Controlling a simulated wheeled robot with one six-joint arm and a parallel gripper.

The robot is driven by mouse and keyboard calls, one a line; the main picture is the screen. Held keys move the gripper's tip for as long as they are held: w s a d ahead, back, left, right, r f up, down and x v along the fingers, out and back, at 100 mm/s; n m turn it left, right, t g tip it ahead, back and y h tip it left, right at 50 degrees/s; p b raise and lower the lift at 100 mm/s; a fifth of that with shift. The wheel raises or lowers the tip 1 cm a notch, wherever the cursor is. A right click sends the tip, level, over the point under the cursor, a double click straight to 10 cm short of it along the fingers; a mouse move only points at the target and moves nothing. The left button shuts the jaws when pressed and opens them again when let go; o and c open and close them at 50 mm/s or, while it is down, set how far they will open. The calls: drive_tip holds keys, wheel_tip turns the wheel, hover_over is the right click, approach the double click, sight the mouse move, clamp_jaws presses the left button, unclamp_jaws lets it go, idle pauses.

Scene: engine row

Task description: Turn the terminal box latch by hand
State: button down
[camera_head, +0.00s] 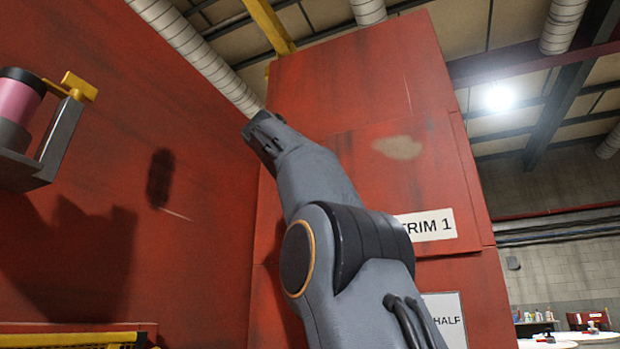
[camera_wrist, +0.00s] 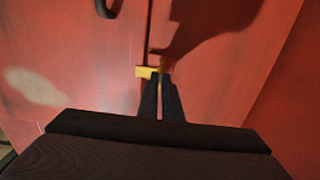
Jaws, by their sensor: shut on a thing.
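The terminal box latch (camera_wrist: 148,71) is a small yellow piece on the red panel face, beside a dark vertical seam in the wrist view. My gripper (camera_wrist: 164,78) is shut on it, with its dark fingertips close together at the yellow piece. The fingers cover part of the latch, so its full shape and angle are hard to tell. In the head view, my arm reaches up to the red cabinet (camera_head: 340,80); the fingertips and the latch are not visible there.
A dark curved handle (camera_wrist: 106,8) shows at the top of the wrist view. In the head view, a bracket (camera_head: 50,150) holding a pink cylinder (camera_head: 22,100) juts out at left. A "TRIM 1" label (camera_head: 428,225) is on the cabinet. Open room lies at right.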

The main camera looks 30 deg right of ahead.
drive_tip(key=shift+s+a+r, duration=0.1)
drive_tip(key=shift+r, duration=0.05)
drive_tip(key=c, duration=1.9)
unclamp_jaws()
drive_tip(key=shift+s+a, duration=0.1)
drive_tip(key=shift+a, duration=0.1)
drive_tip(key=shift+c, duration=0.2)
drive_tip(key=b+v, duration=0.2)
drive_tip(key=v, duration=0.5)
drive_tip(key=shift+s+a+b, duration=0.2)
drive_tip(key=shift+b, duration=0.15)
